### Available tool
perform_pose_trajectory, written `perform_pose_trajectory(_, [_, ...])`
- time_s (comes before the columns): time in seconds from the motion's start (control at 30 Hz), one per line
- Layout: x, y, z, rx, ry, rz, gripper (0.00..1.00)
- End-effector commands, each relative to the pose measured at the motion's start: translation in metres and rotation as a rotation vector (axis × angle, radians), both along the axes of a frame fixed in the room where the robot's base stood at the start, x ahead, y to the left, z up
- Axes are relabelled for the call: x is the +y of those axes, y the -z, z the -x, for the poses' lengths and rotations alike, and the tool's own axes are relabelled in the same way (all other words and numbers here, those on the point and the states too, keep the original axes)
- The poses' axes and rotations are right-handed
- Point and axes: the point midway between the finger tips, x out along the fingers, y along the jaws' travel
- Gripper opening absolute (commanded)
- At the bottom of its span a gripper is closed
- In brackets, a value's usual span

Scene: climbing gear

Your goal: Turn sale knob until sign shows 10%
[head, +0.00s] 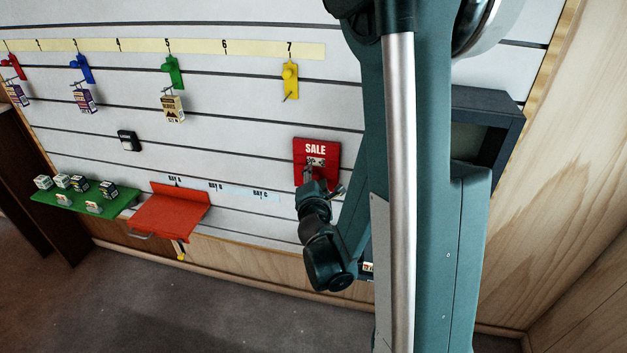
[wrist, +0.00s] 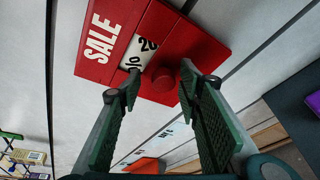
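The red sale sign (head: 318,150) hangs on the slatted wall below the 7 mark. In the wrist view the sign (wrist: 97,45) is close and rotated, with "SALE" in white. Its white window (wrist: 140,52) shows a "%" mark and figures that look like 20, cut at the window's edges. The round red knob (wrist: 161,84) sticks out beside the window. My gripper (wrist: 160,84) is open, with one finger on each side of the knob and a visible gap on the left side. Contact on the right side is unclear. In the head view my gripper (head: 313,178) covers the knob.
A dark open box (head: 500,105) is fixed right of the sign, partly behind my arm. A red shelf (head: 165,215) and a green shelf (head: 75,203) with several small boxes are at lower left. Coloured hooks, such as the yellow one (head: 290,80), hang above.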

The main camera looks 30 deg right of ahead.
Motion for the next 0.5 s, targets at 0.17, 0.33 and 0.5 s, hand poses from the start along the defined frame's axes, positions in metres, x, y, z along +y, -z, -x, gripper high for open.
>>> perform_pose_trajectory(0.17, [0.000, -0.009, 0.001, 0.000, 0.000, 0.000, 0.35])
perform_pose_trajectory(0.33, [0.000, -0.019, 0.001, 0.000, 0.000, 0.000, 0.35])
perform_pose_trajectory(0.5, [0.001, -0.031, 0.000, -0.001, -0.003, 0.000, 0.41])
